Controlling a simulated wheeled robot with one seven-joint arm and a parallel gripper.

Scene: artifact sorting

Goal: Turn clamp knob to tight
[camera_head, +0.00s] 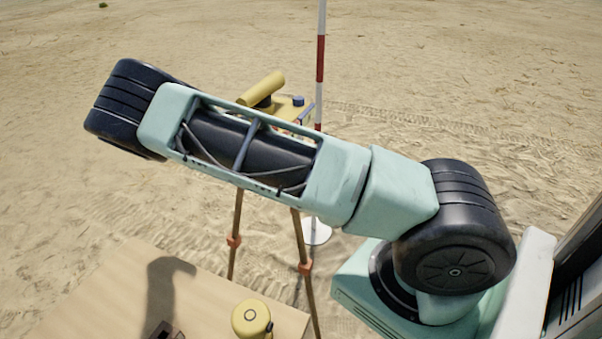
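My arm crosses the middle of the view from lower right to upper left. My gripper is not in view. A yellow instrument (265,88) on a tripod (303,240) stands behind my arm, which hides much of it. A small blue knob-like part (298,100) shows at its right. I cannot tell whether that is the clamp knob or how it is turned.
A light wooden table (215,300) fills the lower left, with a shadow on it. A small dark object (163,331) lies at the bottom edge. A red-and-white pole (320,60) on a white round base (317,232) stands behind the tripod. Open sand lies around.

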